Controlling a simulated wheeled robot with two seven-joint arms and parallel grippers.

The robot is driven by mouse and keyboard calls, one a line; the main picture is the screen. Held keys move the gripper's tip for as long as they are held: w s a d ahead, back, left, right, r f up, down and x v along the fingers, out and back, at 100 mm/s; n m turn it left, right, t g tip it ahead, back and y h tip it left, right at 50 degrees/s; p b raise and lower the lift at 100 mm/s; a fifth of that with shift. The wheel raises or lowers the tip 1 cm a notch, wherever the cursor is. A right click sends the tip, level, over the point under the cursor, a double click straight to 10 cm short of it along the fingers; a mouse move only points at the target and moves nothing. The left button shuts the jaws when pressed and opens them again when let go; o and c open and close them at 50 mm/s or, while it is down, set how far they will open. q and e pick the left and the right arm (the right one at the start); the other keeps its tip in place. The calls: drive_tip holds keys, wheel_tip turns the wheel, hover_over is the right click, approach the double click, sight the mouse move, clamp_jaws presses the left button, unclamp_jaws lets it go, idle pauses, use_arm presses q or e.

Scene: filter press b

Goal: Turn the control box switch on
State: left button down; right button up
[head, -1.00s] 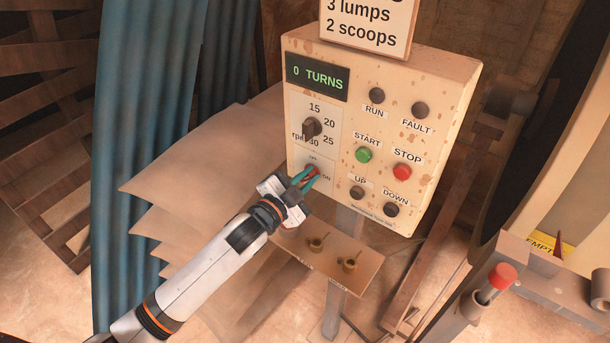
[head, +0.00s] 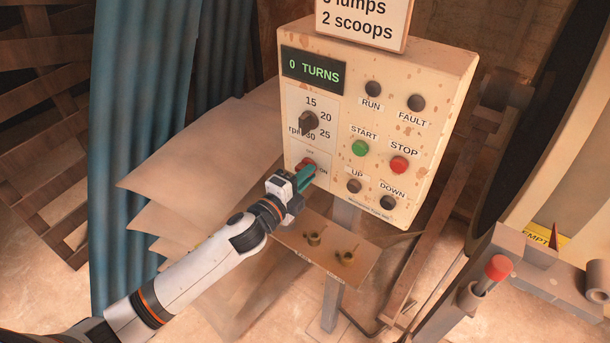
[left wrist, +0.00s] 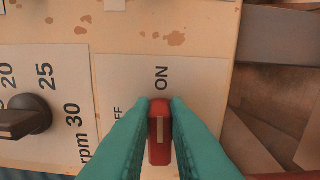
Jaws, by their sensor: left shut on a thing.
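The cream control box (head: 440,130) stands ahead of me, with a red rotary switch (head: 304,163) at its lower left. The switch also shows in the left wrist view (left wrist: 160,135), between my teal fingertips. Its pale line runs up the picture toward the ON label (left wrist: 162,78). The OFF label (left wrist: 118,116) is partly hidden by a finger. My left gripper (head: 306,174) is shut on the switch, one finger on each side. My right gripper is in neither view.
Just above the switch is the rpm knob (head: 308,123). The green START button (head: 360,148) and red STOP button (head: 398,165) lie to the right. A blue curtain (head: 140,120) hangs at the left.

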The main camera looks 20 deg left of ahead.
use_arm(q)
drive_tip(key=shift+f+m, duration=0.1)
drive_tip(key=shift+m, duration=0.2)
drive_tip(key=c, duration=1.4)
unclamp_jaws()
drive_tip(key=b+v, duration=0.3)
drive_tip(key=v, duration=0.9)
